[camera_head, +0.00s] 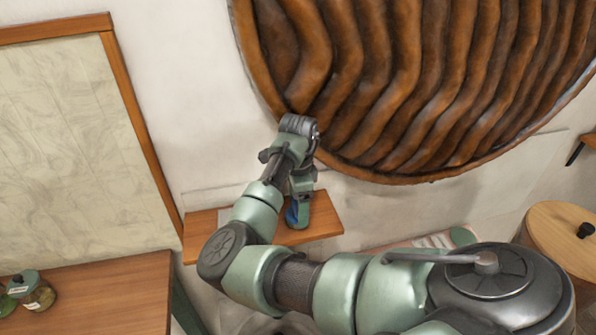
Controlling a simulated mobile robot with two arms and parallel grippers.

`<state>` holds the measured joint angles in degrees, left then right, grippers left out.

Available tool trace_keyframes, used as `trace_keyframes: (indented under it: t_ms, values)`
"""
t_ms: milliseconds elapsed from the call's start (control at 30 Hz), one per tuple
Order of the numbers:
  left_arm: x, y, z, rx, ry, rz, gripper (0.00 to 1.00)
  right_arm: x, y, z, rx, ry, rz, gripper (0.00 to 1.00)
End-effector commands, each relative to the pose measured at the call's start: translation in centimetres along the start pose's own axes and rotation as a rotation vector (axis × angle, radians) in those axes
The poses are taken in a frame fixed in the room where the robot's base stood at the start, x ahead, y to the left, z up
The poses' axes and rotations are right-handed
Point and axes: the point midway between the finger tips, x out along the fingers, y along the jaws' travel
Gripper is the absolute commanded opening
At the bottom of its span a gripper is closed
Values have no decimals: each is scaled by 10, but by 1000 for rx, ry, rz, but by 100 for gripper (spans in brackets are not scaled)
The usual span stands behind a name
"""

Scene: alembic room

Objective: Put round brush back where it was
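My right arm comes in from the lower right and reaches over a small wooden wall shelf (325,221). My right gripper (299,210) points down at the shelf's right half. A small blue patch (291,214) shows beside the gripper, low over the shelf; I cannot tell whether it is part of the round brush. The fingertips are mostly hidden by my wrist, so I cannot tell whether they are open or shut. I cannot make out the round brush clearly. My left gripper is not in view.
A large round brown ribbed wall piece (400,90) hangs just above the shelf, close to my wrist. A wooden table (110,295) with jars (35,291) stands at lower left, under a framed panel (75,140). A round wooden top (560,235) is at right.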

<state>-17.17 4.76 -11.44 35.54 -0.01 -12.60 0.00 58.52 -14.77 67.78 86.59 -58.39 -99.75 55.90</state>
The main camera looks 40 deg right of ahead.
Motion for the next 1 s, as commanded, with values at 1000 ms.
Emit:
trace_keyframes:
  t_ms: [1000]
  values:
    - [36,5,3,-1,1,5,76,-122,0,0,-1,0,0,77]
